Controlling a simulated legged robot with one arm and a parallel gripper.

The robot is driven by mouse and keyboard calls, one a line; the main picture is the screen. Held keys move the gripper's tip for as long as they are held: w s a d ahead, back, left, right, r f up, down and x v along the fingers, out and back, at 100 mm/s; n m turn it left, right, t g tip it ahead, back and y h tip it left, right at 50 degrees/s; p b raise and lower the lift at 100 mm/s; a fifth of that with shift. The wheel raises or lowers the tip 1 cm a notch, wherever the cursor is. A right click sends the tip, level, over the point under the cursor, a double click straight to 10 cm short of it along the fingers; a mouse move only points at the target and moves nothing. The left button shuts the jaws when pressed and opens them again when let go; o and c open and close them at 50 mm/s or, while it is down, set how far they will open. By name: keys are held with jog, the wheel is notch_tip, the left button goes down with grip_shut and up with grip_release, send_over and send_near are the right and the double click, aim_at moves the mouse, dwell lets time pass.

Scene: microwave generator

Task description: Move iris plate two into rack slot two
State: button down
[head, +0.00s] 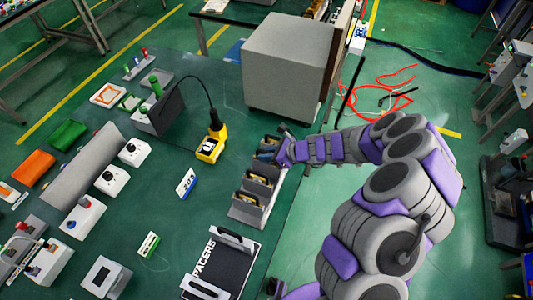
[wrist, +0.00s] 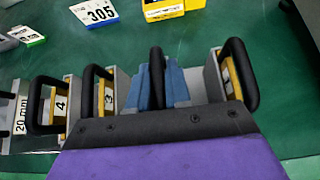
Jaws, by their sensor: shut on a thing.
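My gripper (head: 276,151) is at the far end of the grey rack in the head view. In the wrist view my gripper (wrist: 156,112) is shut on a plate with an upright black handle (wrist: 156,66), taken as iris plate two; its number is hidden. A blue piece (wrist: 175,85) shows beside that handle. The held plate is in line with the rack's plates, between plate 3 (wrist: 108,95) and another handled plate (wrist: 232,78) at the right. I cannot tell whether it is fully seated. Plate 4 (wrist: 60,105) stands farther left. The rack (head: 240,215) shows in the head view.
A black SPACERS tray (head: 238,262) lies in front of the rack. A yellow meter (head: 211,147) and a 305 label (head: 186,183) lie to the left. A large grey box (head: 284,65) stands behind. Red cables (head: 385,100) lie on the floor at right.

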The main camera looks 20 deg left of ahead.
jog(key=shift+f, duration=0.45)
jog(key=c, duration=1)
grip_release()
jog(key=p+v, duration=0.3)
jog(key=v, duration=1.4)
jog(key=shift+d+r, duration=0.15)
